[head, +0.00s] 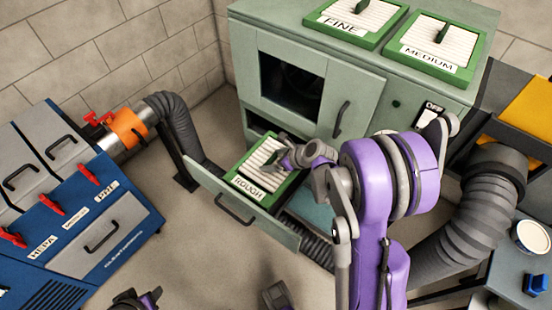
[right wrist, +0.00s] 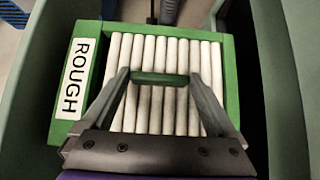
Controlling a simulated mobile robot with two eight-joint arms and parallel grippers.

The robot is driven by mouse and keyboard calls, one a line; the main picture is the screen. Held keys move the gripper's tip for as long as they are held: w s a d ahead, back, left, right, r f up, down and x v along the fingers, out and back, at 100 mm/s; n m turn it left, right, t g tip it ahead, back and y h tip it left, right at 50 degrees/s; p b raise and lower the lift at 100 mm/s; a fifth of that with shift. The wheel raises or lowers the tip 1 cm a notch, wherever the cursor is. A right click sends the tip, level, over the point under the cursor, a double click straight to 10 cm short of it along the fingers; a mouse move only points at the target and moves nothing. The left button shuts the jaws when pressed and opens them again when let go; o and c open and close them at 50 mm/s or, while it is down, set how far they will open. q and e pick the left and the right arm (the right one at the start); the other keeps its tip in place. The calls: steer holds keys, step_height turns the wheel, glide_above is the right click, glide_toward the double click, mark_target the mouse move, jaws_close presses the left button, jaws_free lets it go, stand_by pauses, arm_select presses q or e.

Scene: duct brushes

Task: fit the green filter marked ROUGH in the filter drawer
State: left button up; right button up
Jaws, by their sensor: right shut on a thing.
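The green filter marked ROUGH (head: 258,163), with white pleats, lies in or just over the open filter drawer (head: 275,233) of the green cabinet. My right gripper (head: 287,157) is shut on the filter's green handle. In the right wrist view the handle (right wrist: 160,79) sits between the fingertips, and the filter (right wrist: 135,48) lies between the drawer's side walls (right wrist: 262,90). I cannot tell whether it rests on the drawer's bottom. What seems to be my left gripper (head: 137,299) shows partly at the bottom edge; its jaws are unclear.
Filters marked FINE (head: 352,22) and MEDIUM (head: 434,46) lie on the cabinet top (head: 285,18). A blue unit (head: 75,215) with a grey hose (head: 180,130) stands left. A thick grey hose (head: 470,220) and a side table (head: 510,250) are at right. Floor is clear in front.

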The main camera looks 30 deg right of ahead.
steer(key=shift+s+d, duration=0.15)
steer(key=shift+d, duration=0.1)
steer(key=shift+a, duration=0.25)
steer(key=shift+d+f, duration=0.1)
steer(key=shift+f, duration=0.15)
arm_select(q)
steer(key=shift+s+d+f+b, duration=0.1)
steer(key=shift+f+b, duration=1.1)
steer(key=shift+f, duration=0.15)
steer(key=shift+d+f+b, duration=0.1)
steer(key=shift+f+b, duration=1.05)
steer(key=shift+f, duration=0.15)
arm_select(e)
steer(key=shift+f, duration=2.6)
steer(key=o, duration=1.4)
steer(key=shift+c, duration=0.2)
arm_select(q)
step_height(320, 180, up, 3)
steer(key=shift+f+p, duration=0.15)
steer(key=shift+p, duration=1)
arm_select(e)
steer(key=v, duration=1)
steer(key=shift+s+d+r, duration=0.1)
steer(key=shift+s+r, duration=0.05)
steer(key=shift+r, duration=0.2)
